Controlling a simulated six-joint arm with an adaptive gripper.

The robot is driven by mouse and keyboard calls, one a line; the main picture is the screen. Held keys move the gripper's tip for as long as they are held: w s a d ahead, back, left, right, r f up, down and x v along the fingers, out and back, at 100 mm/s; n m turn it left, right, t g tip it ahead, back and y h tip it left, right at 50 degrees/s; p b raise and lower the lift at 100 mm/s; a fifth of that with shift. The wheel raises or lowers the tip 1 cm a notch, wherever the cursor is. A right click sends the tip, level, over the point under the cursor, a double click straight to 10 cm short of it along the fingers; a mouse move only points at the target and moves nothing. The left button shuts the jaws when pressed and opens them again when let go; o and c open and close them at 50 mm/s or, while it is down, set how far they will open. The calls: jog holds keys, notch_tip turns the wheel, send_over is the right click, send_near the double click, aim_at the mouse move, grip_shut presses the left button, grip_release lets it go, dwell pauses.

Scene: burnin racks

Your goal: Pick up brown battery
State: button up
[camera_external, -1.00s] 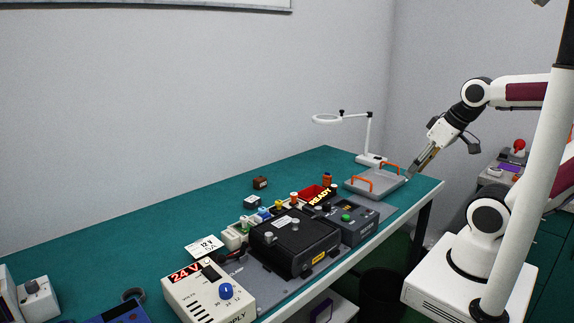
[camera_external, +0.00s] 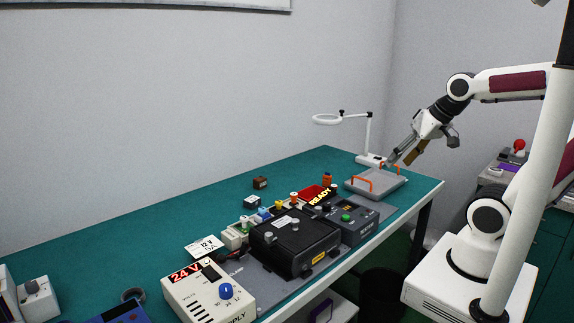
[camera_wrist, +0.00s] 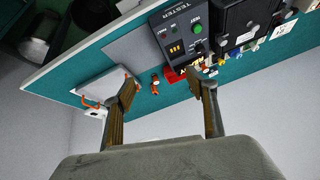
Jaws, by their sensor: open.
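A small brown block (camera_external: 260,183), which looks like the brown battery, sits on the green table toward the back edge. My gripper (camera_external: 394,164) is open and empty, above the far end of the grey tray and well to the right of the brown block. In the wrist view my gripper (camera_wrist: 165,90) shows two spread fingers with nothing between them. I cannot make out the brown block in the wrist view.
The grey tray (camera_external: 366,187) has orange handles. A ring lamp (camera_external: 369,140) stands behind it. A tester (camera_external: 352,222), a black box (camera_external: 294,242) and a 24 V supply (camera_external: 208,296) line the front. Green table (camera_external: 160,225) behind them is mostly clear.

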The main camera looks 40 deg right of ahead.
jog(key=w+a+f+m+t+y, duration=0.1)
jog(key=w+a+m+t, duration=0.15)
jog(key=w+m, duration=1)
jog(key=w+a+f+m+t, duration=0.1)
jog(key=w+a+m, duration=0.35)
jog(key=w, duration=1.45)
jog(key=w+a+f+m+t, duration=0.1)
jog(key=w+f+m, duration=0.55)
jog(key=w, duration=0.25)
jog(key=m+t+h, duration=0.1)
jog(key=m+t, duration=0.1)
jog(key=m, duration=0.7)
send_near(259, 179)
jog(key=shift+w+a+r+g, duration=0.1)
jog(key=shift+w+g, duration=0.15)
jog(key=shift+w, duration=0.7)
jog(key=shift+w+f+m, duration=0.35)
jog(key=shift+f+m, duration=0.1)
jog(key=shift+f, duration=0.15)
jog(key=shift+w, duration=0.1)
jog(key=shift+x, duration=1.05)
